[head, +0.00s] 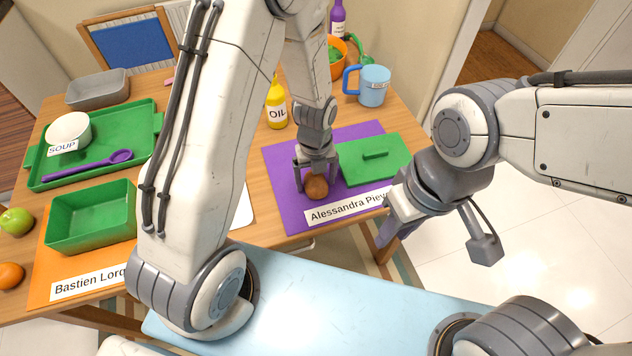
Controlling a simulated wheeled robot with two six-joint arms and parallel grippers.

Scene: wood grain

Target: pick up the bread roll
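The bread roll (316,188) is a round brown ball on the purple mat (282,172), just behind the name card "Alessandra Pieve…". My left gripper (316,177) points down right at the roll, with one finger on each side of it. The fingers look spread wider than the roll, and the far side of the roll is hidden by the gripper. My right gripper (392,226) hangs off the table's right front edge, away from the roll; its finger opening is not clear.
A yellow oil bottle (276,108), a blue mug (373,86) and an orange bowl (337,70) stand behind. Left are a green tray (140,112), a green bin (92,222), an apple (16,221) and an orange (10,275).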

